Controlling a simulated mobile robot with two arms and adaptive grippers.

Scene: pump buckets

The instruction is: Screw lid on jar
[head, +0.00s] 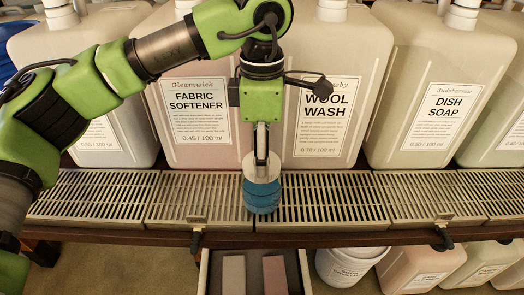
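A small blue jar (262,205) stands upright on the slatted drip tray, near the front edge at the seam between two tray sections. A paler grey-blue band, which looks like its lid (262,184), sits at the jar's top; I cannot tell whether it is seated or threaded. My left gripper (261,172) comes straight down from above, its fingertips at the lid. It is seen nearly edge-on, so its opening and grip are hidden. My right gripper is out of view.
The slatted drip trays (335,203) are clear on both sides of the jar. Large labelled pump jugs, including fabric softener (200,148) and dish soap (438,110), line the back. Below are an open drawer (204,272) and a white bucket (350,266).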

